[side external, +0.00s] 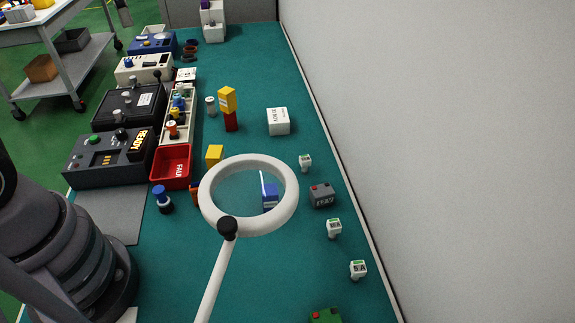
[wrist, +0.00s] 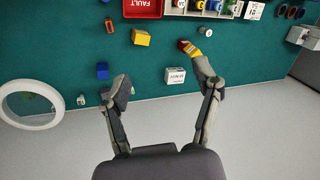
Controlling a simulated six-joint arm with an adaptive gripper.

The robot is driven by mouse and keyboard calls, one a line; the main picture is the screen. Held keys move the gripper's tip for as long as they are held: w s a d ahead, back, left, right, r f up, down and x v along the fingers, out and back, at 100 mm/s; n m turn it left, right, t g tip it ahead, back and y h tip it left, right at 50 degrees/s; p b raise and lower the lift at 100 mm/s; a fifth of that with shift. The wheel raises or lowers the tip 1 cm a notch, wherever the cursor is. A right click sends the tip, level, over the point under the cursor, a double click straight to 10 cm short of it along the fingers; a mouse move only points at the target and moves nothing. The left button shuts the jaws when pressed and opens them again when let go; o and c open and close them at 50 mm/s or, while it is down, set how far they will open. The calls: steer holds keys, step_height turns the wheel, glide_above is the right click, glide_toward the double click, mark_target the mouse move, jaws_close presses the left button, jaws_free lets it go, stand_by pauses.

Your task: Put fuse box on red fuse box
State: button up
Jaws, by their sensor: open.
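A yellow fuse box (side external: 228,99) with a white label sits on top of the red fuse box (side external: 231,122), turned slightly against it. In the wrist view the yellow box (wrist: 192,50) and the red box (wrist: 183,44) show close beyond my right fingertip. My gripper (wrist: 163,83) is open, with nothing between its fingers; it is outside the side external view. A second yellow box (side external: 214,154) stands alone on the mat, and also shows in the wrist view (wrist: 141,38). A blue box (side external: 270,196) shows through the ring of a lamp.
A white box (side external: 278,121) stands right of the stack. The ring lamp (side external: 249,162) rises over the mat. A red FAULT bin (side external: 171,182) and a tray of small parts (side external: 178,112) lie left. A grey box (side external: 321,195) and small fuses stand near the wall.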

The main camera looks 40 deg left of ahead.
steer(key=s+d+n+t+h, duration=0.1)
steer(key=s+n, duration=0.1)
steer(key=s, duration=0.4)
steer(key=s+d+f+n+t+h, duration=0.1)
steer(key=s+n+t+h, duration=0.1)
steer(key=s, duration=0.5)
steer(key=shift+d+f+n, duration=0.2)
steer(key=shift+d+n, duration=0.2)
steer(key=shift+n, duration=0.1)
steer(key=shift+o, duration=0.3)
stand_by(0.8)
